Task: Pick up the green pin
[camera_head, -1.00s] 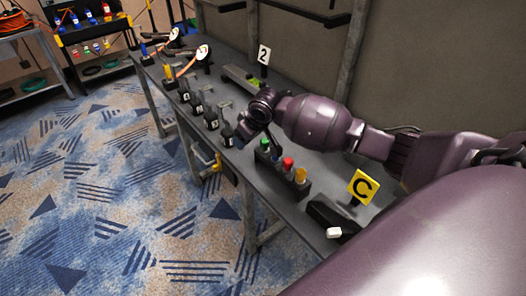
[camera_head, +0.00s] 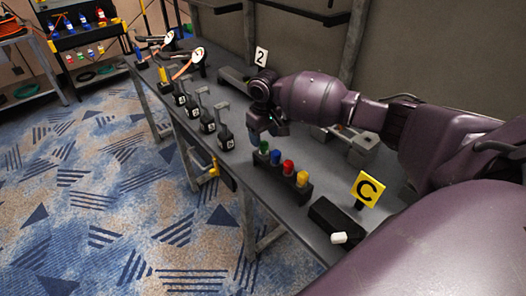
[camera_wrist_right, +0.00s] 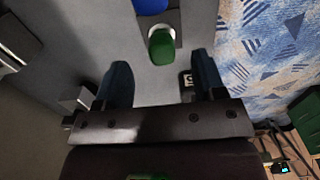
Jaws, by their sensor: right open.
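The green pin (camera_head: 264,147) stands at the far end of a dark holder (camera_head: 285,180) on the grey workbench, in a row with blue (camera_head: 275,157), red and yellow pins. My right gripper (camera_head: 268,134) is open and hangs just above and beyond the green pin. In the right wrist view, the green pin (camera_wrist_right: 161,46) lies ahead of the gap between the open fingers (camera_wrist_right: 160,72), with nothing between them. The blue pin (camera_wrist_right: 150,5) shows at the top edge behind it. My left gripper is not in view.
Several black numbered stands (camera_head: 207,121) line the bench's left edge. A yellow C sign (camera_head: 368,189) and a black block with a white piece (camera_head: 339,238) are nearer. A number 2 sign (camera_head: 261,56) stands at the back. A grey fixture (camera_head: 362,150) sits right of the holder.

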